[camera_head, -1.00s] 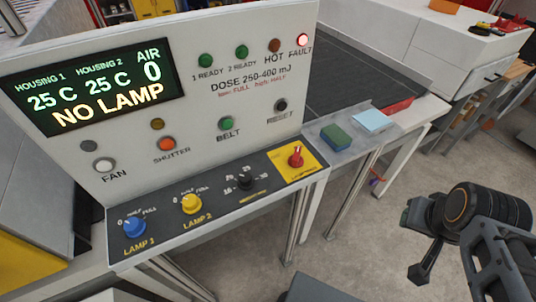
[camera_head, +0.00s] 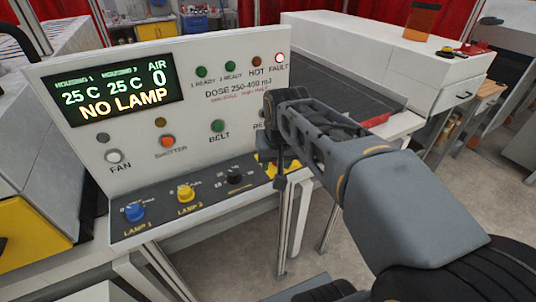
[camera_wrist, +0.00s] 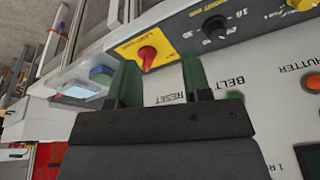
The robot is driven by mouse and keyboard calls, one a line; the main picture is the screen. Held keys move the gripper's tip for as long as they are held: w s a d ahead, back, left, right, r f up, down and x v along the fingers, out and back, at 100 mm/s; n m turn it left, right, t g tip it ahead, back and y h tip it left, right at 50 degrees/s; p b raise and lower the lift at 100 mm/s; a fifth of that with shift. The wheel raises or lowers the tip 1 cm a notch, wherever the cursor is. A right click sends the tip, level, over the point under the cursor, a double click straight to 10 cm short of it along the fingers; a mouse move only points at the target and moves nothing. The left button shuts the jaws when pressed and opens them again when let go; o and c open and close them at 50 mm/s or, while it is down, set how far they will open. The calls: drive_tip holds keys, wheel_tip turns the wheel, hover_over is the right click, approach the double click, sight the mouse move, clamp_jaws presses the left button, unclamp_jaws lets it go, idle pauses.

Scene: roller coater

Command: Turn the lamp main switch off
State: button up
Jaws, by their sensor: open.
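The lamp main switch is a red knob (camera_wrist: 147,54) on a yellow plate (camera_wrist: 128,48), seen in the wrist view at the panel's end. In the head view my arm hides the knob, and only part of the yellow plate (camera_head: 266,168) shows. In the wrist view my gripper (camera_wrist: 160,78) is open, its two dark green fingers apart with nothing between them. The knob appears just beyond the fingertips, between them in the picture. I see no contact. In the head view my arm's end is in front of the panel's right side.
Blue (camera_head: 134,212) and yellow (camera_head: 185,193) lamp knobs and a black knob (camera_head: 234,176) share the console. The reset button is close by, and a dark conveyor (camera_head: 340,85) lies behind.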

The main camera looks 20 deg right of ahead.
drive_tip(key=w+d+r+m+g, duration=0.1)
drive_tip(key=w+d+m+g, duration=0.2)
drive_tip(key=w, duration=0.5)
drive_tip(key=w+d+m, duration=0.2)
drive_tip(key=w+d, duration=0.4)
drive_tip(key=w, duration=0.2)
wheel_tip(320, 180, down, 13)
drive_tip(key=shift+a+f, duration=0.1)
drive_tip(key=shift+f, duration=0.05)
drive_tip(key=shift+c, duration=0.3)
clamp_jaws()
